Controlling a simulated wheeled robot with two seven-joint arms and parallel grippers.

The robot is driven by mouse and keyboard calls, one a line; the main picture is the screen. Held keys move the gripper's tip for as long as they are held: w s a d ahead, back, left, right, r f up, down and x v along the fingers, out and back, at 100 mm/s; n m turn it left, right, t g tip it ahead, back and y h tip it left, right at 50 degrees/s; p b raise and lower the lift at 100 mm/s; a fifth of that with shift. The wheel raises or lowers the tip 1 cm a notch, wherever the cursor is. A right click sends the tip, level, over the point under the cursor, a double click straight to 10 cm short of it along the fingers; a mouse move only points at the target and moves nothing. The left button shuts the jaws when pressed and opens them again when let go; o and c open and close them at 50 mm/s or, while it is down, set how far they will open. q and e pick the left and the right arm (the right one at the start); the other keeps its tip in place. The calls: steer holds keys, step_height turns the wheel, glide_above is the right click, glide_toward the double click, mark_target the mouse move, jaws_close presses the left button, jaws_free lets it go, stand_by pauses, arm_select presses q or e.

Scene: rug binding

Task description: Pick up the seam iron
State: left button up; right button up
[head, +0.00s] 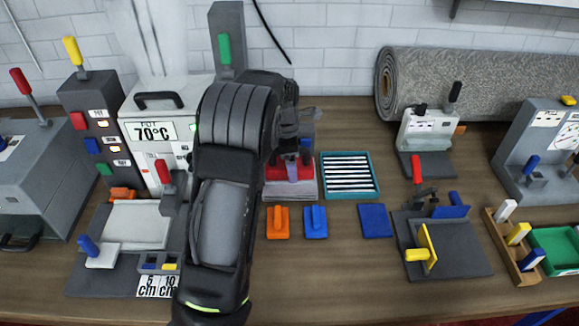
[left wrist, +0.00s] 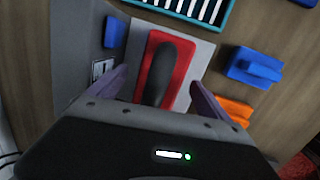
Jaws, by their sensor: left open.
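What looks like the seam iron (left wrist: 181,87) has a red base and a dark rounded handle. In the left wrist view it lies on a light grey plate (left wrist: 198,55), upper middle. In the head view only parts of its red base (head: 274,174) show, behind my arm and gripper. My left gripper (left wrist: 160,92) is open, with its purple fingers apart on either side of the iron's handle. In the head view the left gripper (head: 292,172) is over the iron; whether the fingers touch it I cannot tell. My right gripper is not in view.
A teal tray with striped contents (head: 322,190) lies right of the iron. Orange (head: 278,227) and blue (head: 315,229) handled blocks and a flat blue block (head: 375,220) lie in front. A 70°C box (head: 165,105) stands left. The front middle of the table is clear.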

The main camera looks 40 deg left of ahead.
arm_select(q)
steer(key=shift+c, duration=0.3)
jaws_close()
steer(key=shift+w+r, duration=0.1)
steer(key=shift+r, duration=0.05)
stand_by(0.7)
